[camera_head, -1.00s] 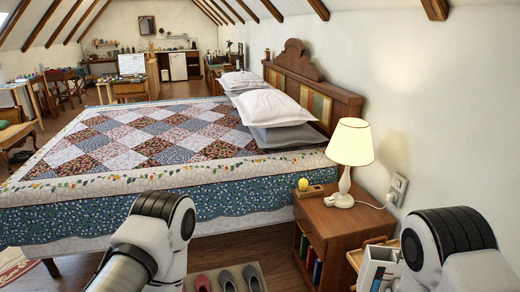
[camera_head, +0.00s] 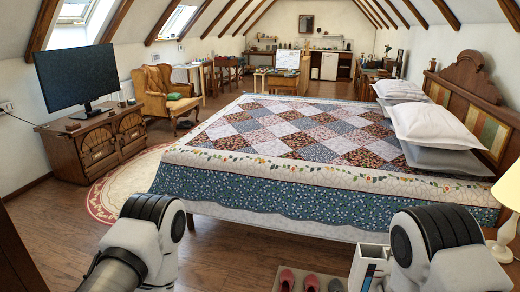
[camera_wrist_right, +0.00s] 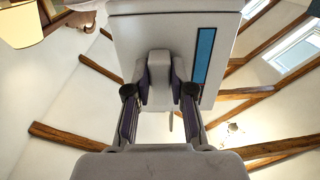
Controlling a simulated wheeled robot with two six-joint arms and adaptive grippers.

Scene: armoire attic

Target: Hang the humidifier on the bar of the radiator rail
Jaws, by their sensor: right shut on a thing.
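The humidifier (camera_head: 370,268) is a white box with a blue stripe. In the head view it shows at the bottom, beside my right arm. In the right wrist view the humidifier (camera_wrist_right: 150,28) fills the upper middle, with its blue stripe on the right side. My right gripper (camera_wrist_right: 159,92) is shut on a part at the humidifier's lower middle. In the head view my right arm hides most of that gripper. My left arm shows at the lower left of the head view, but its gripper is out of the picture. No radiator rail shows in these views.
A large bed (camera_head: 300,185) with a patchwork quilt fills the middle. Slippers (camera_head: 310,284) lie on a mat in front of it. A TV (camera_head: 77,77) stands on a wooden cabinet (camera_head: 100,145) at left, near an armchair (camera_head: 165,92). Bare floor (camera_head: 60,215) is free at left.

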